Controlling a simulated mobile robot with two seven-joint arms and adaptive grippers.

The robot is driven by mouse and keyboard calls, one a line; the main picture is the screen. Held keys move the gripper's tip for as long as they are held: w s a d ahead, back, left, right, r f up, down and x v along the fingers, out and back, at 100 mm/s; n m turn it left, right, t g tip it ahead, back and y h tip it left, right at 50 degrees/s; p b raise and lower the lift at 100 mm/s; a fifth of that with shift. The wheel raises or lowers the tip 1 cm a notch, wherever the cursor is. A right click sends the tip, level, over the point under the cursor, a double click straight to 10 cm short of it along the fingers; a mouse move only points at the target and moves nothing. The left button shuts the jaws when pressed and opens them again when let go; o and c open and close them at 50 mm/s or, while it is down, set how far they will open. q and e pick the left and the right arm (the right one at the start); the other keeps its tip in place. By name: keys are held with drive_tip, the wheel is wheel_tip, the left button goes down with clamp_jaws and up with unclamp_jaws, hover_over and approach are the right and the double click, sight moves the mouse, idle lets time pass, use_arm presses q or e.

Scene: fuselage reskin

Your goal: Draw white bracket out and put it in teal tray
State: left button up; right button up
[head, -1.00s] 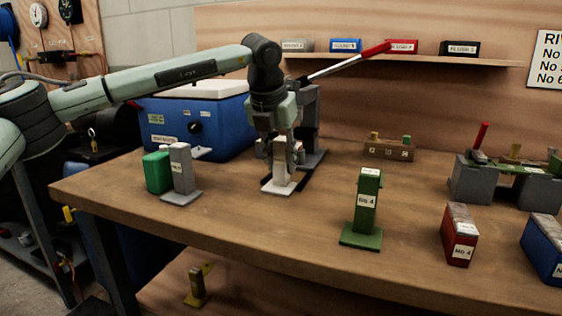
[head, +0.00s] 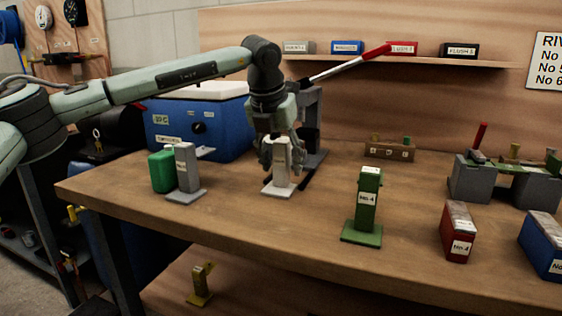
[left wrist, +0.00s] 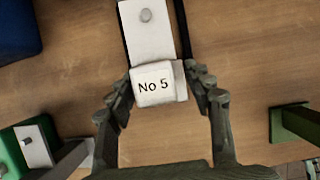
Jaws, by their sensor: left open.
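The white bracket (head: 282,165) stands upright on its flat foot on the workbench, in the middle of the head view. In the left wrist view its block (left wrist: 155,84) carries the label No 5, with its white foot above it. My left gripper (head: 283,152) points down over the bracket. It is open, with one finger on either side of the block; whether they touch it I cannot tell. I do not see a teal tray in either view. My right gripper is not in view.
A grey bracket (head: 186,168) and a green block (head: 161,171) stand left of the white bracket. A green bracket (head: 367,205) stands to the right. A blue cooler (head: 205,125) and a red-handled lever (head: 350,64) are behind. Bench space in front is clear.

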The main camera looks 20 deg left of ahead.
use_arm(q)
drive_tip(key=v, duration=1.2)
